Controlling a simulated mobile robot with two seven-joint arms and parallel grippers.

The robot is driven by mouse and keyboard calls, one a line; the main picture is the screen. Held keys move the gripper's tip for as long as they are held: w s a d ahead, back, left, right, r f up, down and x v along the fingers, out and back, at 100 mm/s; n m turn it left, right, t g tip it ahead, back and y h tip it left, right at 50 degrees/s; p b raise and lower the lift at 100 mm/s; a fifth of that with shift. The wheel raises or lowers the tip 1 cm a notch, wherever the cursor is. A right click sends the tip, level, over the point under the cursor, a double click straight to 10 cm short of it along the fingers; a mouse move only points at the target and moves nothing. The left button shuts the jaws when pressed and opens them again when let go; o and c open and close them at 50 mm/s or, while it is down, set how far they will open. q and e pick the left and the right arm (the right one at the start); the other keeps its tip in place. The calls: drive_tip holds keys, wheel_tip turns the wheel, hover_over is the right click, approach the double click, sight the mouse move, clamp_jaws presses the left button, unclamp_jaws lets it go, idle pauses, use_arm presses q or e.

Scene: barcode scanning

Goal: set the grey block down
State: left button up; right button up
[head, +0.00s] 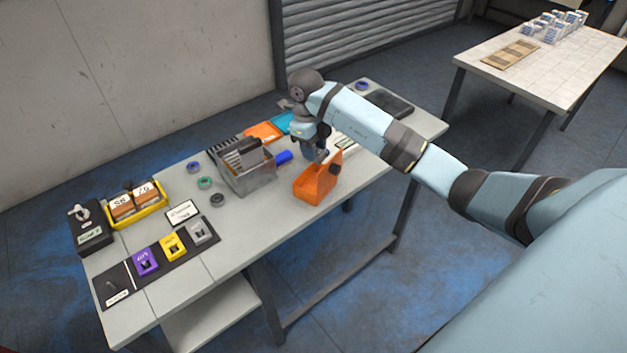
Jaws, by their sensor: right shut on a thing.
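A grey block (199,232) with a dark slot sits at the right end of a dark mat (118,285), beside a yellow block (173,246) and a purple block (145,261). My right gripper (319,155) points down at the back of an orange bin (314,187), well to the right of the grey block. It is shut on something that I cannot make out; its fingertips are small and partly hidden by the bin. My left gripper is not in view.
A grey metal bin (246,180) with dark upright items stands left of the orange bin. A yellow tray (140,216) and a black box (88,229) stand at the table's left end. Several tape rolls lie between. Bare tabletop (265,222) shows along the front.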

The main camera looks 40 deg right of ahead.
sight(315, 188)
wheel_tip(315, 188, down, 11)
drive_tip(key=shift+r+p, duration=0.1)
drive_tip(key=shift+p, duration=0.35)
drive_tip(key=shift+f, duration=0.2)
drive_tip(key=o, duration=1.1)
drive_tip(key=shift+c, duration=0.2)
